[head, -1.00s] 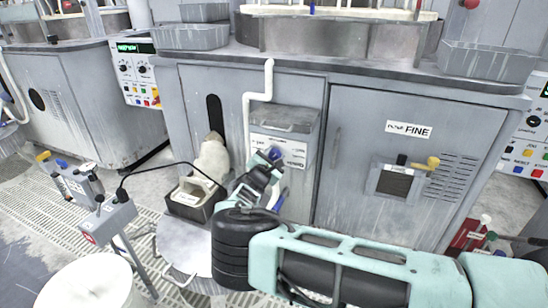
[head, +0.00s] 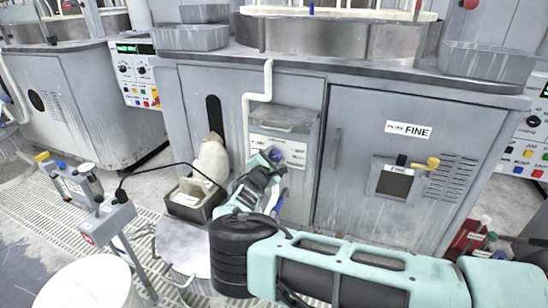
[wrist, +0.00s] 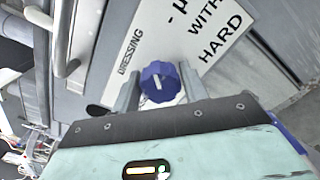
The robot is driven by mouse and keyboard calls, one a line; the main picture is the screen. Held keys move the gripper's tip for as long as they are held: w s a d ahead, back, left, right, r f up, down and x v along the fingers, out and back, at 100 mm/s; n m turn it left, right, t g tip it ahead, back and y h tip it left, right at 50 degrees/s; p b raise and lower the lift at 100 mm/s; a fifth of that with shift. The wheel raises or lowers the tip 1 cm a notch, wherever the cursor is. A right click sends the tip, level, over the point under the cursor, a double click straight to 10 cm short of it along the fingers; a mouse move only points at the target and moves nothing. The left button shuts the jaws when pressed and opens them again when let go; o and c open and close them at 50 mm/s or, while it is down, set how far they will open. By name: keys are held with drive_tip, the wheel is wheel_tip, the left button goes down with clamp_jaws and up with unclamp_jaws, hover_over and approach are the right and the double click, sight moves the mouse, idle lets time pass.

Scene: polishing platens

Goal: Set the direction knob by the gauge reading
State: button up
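A blue scalloped knob (wrist: 160,83) with a white pointer line sits in front of a white label (wrist: 185,40) in the wrist view. The legible words include "DRESSING", "WITH" and "HARD". My gripper (wrist: 158,88) is open, with one grey finger on each side of the knob; I cannot tell whether they touch it. In the head view the blue knob (head: 275,155) is on the grey box front, with my gripper (head: 268,163) at it. A small instrument on a stand (head: 75,182), possibly the gauge, is at left; I cannot read it.
A white bucket (head: 85,288) is at the front left.

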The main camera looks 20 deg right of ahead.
drive_tip(key=shift+o, duration=1.2)
drive_tip(key=p+v, duration=0.1)
drive_tip(key=v, duration=1.6)
drive_tip(key=shift+s+a, duration=0.15)
